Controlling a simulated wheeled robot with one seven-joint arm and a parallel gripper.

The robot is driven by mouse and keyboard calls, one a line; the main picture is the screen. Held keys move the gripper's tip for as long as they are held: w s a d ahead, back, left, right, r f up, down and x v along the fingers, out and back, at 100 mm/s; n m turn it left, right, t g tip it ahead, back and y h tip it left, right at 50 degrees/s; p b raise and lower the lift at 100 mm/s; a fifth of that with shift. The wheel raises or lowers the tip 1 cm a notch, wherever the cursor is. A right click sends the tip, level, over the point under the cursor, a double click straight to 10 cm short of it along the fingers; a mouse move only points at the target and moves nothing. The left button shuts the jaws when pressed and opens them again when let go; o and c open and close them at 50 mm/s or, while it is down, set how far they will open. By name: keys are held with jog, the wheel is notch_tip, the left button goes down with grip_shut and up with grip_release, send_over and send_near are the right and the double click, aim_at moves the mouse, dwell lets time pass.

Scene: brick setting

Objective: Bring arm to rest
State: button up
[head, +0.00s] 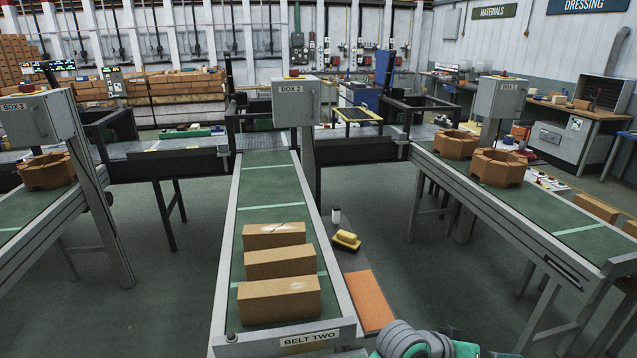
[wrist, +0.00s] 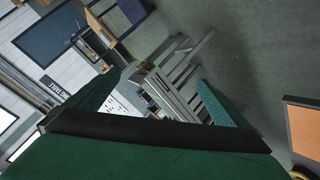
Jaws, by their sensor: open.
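My gripper (wrist: 160,80) shows in the wrist view with its two green fingers spread apart. Nothing is between the fingers close by; a grey metal frame and the floor lie beyond them. In the head view a green and grey part of my arm (head: 415,342) shows at the bottom edge, right of the middle belt. The rest of the arm and the gripper's tips are out of the head view. My gripper touches nothing that I can see.
Three tan bricks stand in a row on the green middle belt (head: 265,188). An orange panel (head: 369,300) and a yellow-black brush (head: 346,240) lie right of it. The right belt (head: 490,195) carries brown ring-shaped blocks (head: 497,167).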

jog(key=s+a+f+n+t+y, duration=0.4)
jog(key=s+a+f+n+t, duration=0.25)
jog(key=a, duration=0.35)
jog(key=s+a+f+n+t+y, duration=0.3)
jog(key=s+a+f+n+t, duration=0.3)
jog(key=a, duration=0.4)
jog(key=s+a+m+y, duration=0.2)
jog(key=s+a+m, duration=0.1)
jog(key=s+a, duration=0.4)
jog(key=s+a+m+y, duration=0.2)
jog(key=s+a, duration=0.6)
jog(key=s, duration=0.5)
jog(key=shift+s+a+r+m, duration=0.15)
jog(key=shift+s+a+m, duration=0.1)
jog(key=shift+m, duration=0.4)
